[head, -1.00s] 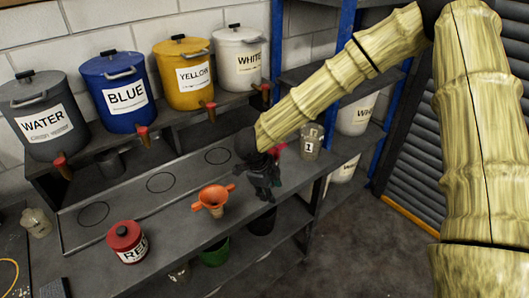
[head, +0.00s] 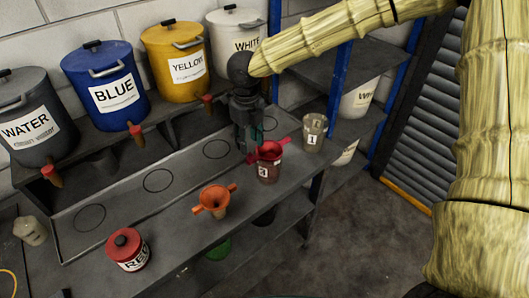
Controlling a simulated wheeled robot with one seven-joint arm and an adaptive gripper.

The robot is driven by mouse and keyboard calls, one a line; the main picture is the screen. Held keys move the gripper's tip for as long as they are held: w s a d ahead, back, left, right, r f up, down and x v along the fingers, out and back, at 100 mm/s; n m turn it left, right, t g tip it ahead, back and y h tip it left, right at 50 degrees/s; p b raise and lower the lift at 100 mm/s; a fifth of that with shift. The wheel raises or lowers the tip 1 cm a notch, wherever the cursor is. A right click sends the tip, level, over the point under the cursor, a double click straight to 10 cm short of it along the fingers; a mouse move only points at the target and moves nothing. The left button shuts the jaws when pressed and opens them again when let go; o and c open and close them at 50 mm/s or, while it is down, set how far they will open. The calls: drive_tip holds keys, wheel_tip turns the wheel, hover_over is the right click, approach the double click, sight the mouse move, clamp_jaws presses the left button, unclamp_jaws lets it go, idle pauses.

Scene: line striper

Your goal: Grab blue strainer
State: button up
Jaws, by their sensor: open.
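My gripper (head: 247,142) hangs over the back right of the workbench, pointing down, and is open. A small teal patch (head: 257,133) shows right at its fingers; the gripper hides most of it, so I cannot tell if it is the blue strainer. No other blue strainer shows. A red strainer (head: 268,150) sits on a labelled cup (head: 268,172) just in front and to the right of the gripper. An orange strainer (head: 214,198) stands nearer on the bench.
A clear cup marked 1 (head: 314,132) stands at the bench's right end. A red can (head: 127,250) is at the front. Blue (head: 104,88), yellow (head: 174,62), white (head: 238,30) and water (head: 34,117) tanks line the raised back shelf, their taps jutting forward.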

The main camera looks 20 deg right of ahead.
sight(250, 154)
drive_tip(key=shift+s+f+p, duration=0.45)
drive_tip(key=shift+f+p, duration=0.1)
drive_tip(key=shift+p, duration=0.15)
drive_tip(key=shift+f+p, duration=0.8)
drive_tip(key=shift+f, duration=1.3)
clamp_jaws()
